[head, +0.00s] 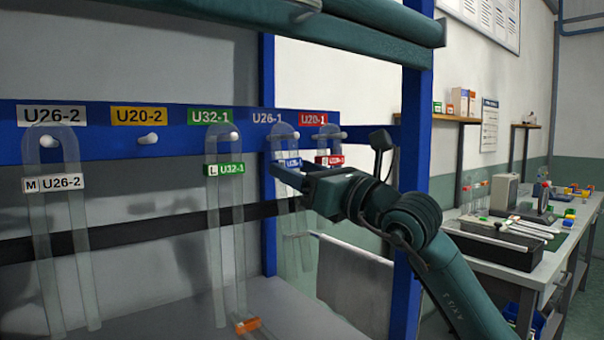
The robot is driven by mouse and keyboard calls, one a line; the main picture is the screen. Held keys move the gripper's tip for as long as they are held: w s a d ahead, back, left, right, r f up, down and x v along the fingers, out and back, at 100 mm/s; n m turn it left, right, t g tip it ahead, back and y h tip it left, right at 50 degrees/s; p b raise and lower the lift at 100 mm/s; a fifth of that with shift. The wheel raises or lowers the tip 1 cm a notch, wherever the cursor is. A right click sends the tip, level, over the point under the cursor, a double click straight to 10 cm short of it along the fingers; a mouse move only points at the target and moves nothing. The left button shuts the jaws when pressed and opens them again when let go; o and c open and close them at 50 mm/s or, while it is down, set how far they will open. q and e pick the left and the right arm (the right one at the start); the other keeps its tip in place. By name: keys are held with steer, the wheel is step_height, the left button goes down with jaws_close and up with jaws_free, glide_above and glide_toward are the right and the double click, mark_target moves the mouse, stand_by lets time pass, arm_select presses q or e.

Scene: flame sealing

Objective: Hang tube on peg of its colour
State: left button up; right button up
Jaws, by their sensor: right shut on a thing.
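My right gripper (283,174) is shut on the clear U-shaped tube with a blue label (289,162), just below that label. This tube's bend is up at the blue U26-1 plate (267,118); I cannot tell whether it rests on the peg. A white-labelled U26-2 tube (75,245) hangs at the far left under its white plate (52,115). A green-labelled U32-1 tube (212,240) hangs under the green plate (211,116). A red-labelled tube (330,142) is under the red U20-1 plate (312,119), partly hidden by my gripper. My left gripper is out of view.
The peg (148,139) under the yellow U20-2 plate (139,116) is bare. A blue post (412,130) stands right of the pegs, close to my right arm. An orange piece (247,326) is low by the green-labelled tube. A cluttered bench (568,245) is at right.

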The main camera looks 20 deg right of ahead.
steer(key=shift+f, duration=0.1)
steer(key=shift+w+a+f, duration=0.1)
steer(key=shift+w, duration=0.1)
stand_by(0.4)
stand_by(0.5)
steer(key=o, duration=1.5)
steer(key=shift+o, duration=0.2)
steer(key=b+v, duration=0.5)
steer(key=v, duration=0.3)
steer(key=shift+s+r, duration=0.3)
steer(key=shift+s, duration=0.25)
stand_by(1.1)
